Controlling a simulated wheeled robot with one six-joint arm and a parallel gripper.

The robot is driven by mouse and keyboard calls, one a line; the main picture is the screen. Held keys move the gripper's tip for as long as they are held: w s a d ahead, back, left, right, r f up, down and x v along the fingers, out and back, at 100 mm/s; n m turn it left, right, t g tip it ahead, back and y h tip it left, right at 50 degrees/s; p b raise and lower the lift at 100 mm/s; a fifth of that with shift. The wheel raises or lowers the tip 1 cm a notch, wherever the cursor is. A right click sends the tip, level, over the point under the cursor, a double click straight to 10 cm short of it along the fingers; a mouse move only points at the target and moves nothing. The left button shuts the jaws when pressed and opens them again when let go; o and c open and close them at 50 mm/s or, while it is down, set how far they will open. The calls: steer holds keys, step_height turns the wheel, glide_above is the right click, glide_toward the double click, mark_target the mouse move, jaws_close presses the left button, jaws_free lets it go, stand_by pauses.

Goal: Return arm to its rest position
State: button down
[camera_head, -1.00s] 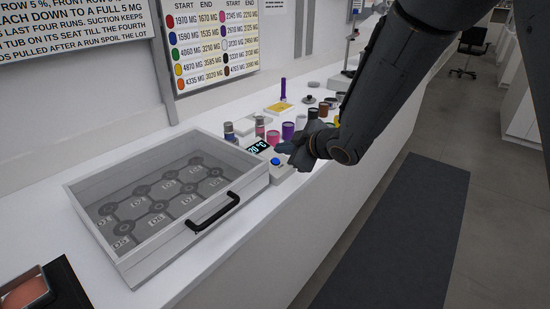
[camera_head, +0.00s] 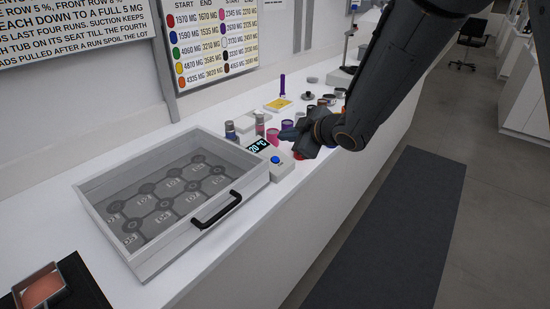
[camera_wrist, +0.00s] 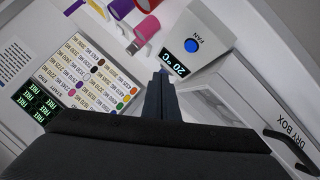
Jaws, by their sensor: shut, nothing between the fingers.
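My arm (camera_head: 390,75) reaches in from the upper right of the head view, bent down over the bench. My gripper (camera_head: 287,132) is at its end, above the bench near the fan control box and the pigment jars. In the wrist view my gripper (camera_wrist: 161,78) is shut with nothing between its fingers, and its tips point towards the side of the fan box. The fan box (camera_wrist: 199,42) has a blue button and a display reading 20 °C; it also shows in the head view (camera_head: 282,169).
The dry box (camera_head: 147,259), a clear-topped tray with a black handle (camera_head: 216,209), stands left of the fan box. Several colored jars, including a pink one (camera_head: 272,136), crowd behind and beside my gripper. A framed chart (camera_head: 212,42) hangs on the wall. The aisle floor (camera_head: 480,190) is clear.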

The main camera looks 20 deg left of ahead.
steer(key=shift+d, duration=0.1)
steer(key=s+d+f+m+h, duration=0.2)
steer(key=d+m+h, duration=0.25)
steer(key=d, duration=0.75)
steer(key=s+d+f+m+h, duration=0.1)
steer(key=s+d+m+h, duration=0.4)
steer(key=d, duration=0.8)
steer(key=s+d+f+m+g, duration=0.1)
steer(key=s+d+m+g, duration=0.2)
steer(key=s, duration=0.5)
steer(key=s+d+f+m+g+b, duration=0.1)
steer(key=s+d+f+m+g, duration=0.1)
steer(key=s+d+m, duration=0.4)
steer(key=s+d+g, duration=0.1)
steer(key=s, duration=0.1)
steer(key=shift+s+d, duration=0.3)
steer(key=shift+s, duration=0.05)
